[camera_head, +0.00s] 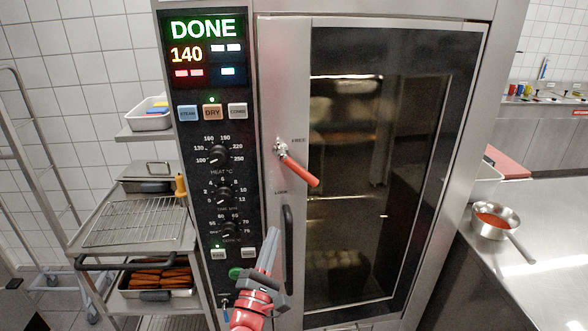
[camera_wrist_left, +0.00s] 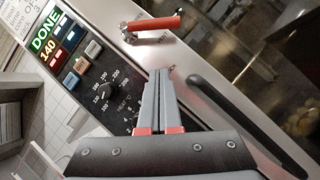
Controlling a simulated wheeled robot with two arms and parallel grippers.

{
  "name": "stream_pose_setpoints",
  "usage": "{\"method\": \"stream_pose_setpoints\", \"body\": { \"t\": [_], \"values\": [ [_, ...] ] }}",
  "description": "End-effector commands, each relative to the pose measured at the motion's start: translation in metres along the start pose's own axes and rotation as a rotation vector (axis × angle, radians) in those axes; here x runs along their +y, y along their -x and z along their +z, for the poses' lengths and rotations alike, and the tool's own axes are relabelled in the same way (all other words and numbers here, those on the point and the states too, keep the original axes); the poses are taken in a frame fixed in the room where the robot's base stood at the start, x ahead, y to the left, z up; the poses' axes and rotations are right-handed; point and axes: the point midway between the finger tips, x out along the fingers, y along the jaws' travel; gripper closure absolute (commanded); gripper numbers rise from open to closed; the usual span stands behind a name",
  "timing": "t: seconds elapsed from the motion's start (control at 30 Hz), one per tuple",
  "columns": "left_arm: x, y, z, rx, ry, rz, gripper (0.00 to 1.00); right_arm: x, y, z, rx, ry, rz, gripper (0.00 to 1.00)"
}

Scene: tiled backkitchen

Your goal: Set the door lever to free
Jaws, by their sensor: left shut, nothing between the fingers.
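The door lever (camera_head: 299,172) has a red grip on a metal pivot at the oven door's left edge. It slants down and to the right from its pivot, between the FREE label (camera_head: 298,140) above and the LOCK label (camera_head: 281,192) below. The lever also shows at the top of the left wrist view (camera_wrist_left: 155,23). My left gripper (camera_head: 272,236) is shut and empty, below the lever and apart from it, in front of the black door handle (camera_head: 288,245). Its closed fingers (camera_wrist_left: 159,75) point toward the oven front. My right gripper is out of view.
The oven's control panel (camera_head: 213,100) with knobs and a DONE display lies left of the door. The glass door (camera_head: 375,170) looks shut. A rack trolley (camera_head: 135,222) stands left; a steel counter (camera_head: 530,255) with a saucepan (camera_head: 494,222) stands right.

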Motion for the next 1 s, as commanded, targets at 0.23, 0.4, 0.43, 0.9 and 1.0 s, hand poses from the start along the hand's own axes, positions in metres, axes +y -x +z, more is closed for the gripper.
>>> {"method": "stream_pose_setpoints", "body": {
  "t": [0.23, 0.4, 0.43, 0.9, 1.0],
  "values": [
    [0.001, -0.018, 0.006, -0.011, -0.017, -0.011, 1.00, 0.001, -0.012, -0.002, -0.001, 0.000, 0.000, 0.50],
    [0.001, -0.051, 0.006, -0.010, -0.017, -0.011, 1.00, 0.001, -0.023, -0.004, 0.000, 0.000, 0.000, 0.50],
    [0.000, -0.057, 0.006, -0.009, -0.016, -0.012, 1.00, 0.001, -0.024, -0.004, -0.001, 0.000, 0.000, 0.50],
    [0.000, -0.123, 0.029, -0.007, -0.014, -0.009, 1.00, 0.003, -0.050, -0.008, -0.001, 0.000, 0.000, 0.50],
    [0.000, -0.126, 0.031, -0.006, -0.015, -0.007, 1.00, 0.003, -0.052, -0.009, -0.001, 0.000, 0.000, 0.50]
  ]
}}
